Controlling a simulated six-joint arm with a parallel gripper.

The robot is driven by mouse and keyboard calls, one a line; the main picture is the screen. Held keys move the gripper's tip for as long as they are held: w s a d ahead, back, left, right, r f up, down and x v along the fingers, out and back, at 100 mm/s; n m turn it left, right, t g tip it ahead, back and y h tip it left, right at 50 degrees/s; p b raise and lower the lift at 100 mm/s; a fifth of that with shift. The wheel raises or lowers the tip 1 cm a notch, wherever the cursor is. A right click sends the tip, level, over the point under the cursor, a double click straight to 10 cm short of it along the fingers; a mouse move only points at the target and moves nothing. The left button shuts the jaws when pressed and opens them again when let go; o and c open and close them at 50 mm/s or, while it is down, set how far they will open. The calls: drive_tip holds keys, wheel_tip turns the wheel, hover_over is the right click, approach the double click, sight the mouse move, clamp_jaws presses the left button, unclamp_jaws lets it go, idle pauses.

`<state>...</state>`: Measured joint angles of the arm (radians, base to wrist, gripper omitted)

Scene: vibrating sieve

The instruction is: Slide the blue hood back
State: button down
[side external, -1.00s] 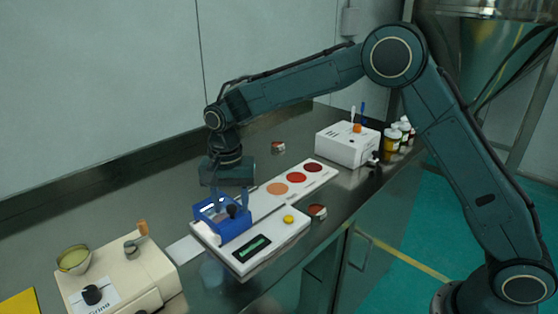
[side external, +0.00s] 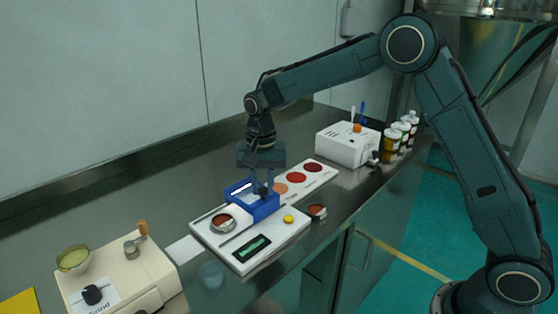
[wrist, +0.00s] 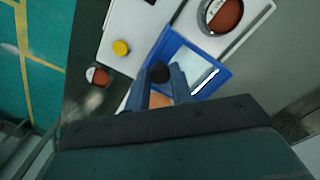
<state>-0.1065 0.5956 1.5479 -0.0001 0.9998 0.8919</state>
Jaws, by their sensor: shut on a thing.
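The blue hood (side external: 250,204) has a clear window and a dark round knob (side external: 263,190). It sits toward the back end of the white sieve unit (side external: 288,240), in the side external view. My gripper (side external: 262,188) is shut on the knob from above; the wrist view shows its two fingers (wrist: 161,88) on either side of the dark knob (wrist: 159,73). A round dish of red-brown material (side external: 223,222) lies uncovered on the unit in front of the hood. It also shows in the wrist view (wrist: 226,14). The hood (wrist: 167,45) partly hides an orange disc there.
A white strip with coloured discs (side external: 313,168) lies behind the hood. A small red-brown tin (side external: 317,211) stands right of the unit. A cream grinder (side external: 120,275) is front left, a white box (side external: 347,145) at the back, with several jars (side external: 400,135).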

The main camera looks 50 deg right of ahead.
drive_tip(key=shift+d, duration=1.25)
drive_tip(key=c, duration=1.2)
unclamp_jaws()
drive_tip(key=shift+r, duration=0.1)
drive_tip(key=shift+a+r, duration=0.1)
drive_tip(key=shift+r, duration=0.4)
wheel_tip(320, 180, up, 13)
drive_tip(key=shift+f, duration=0.15)
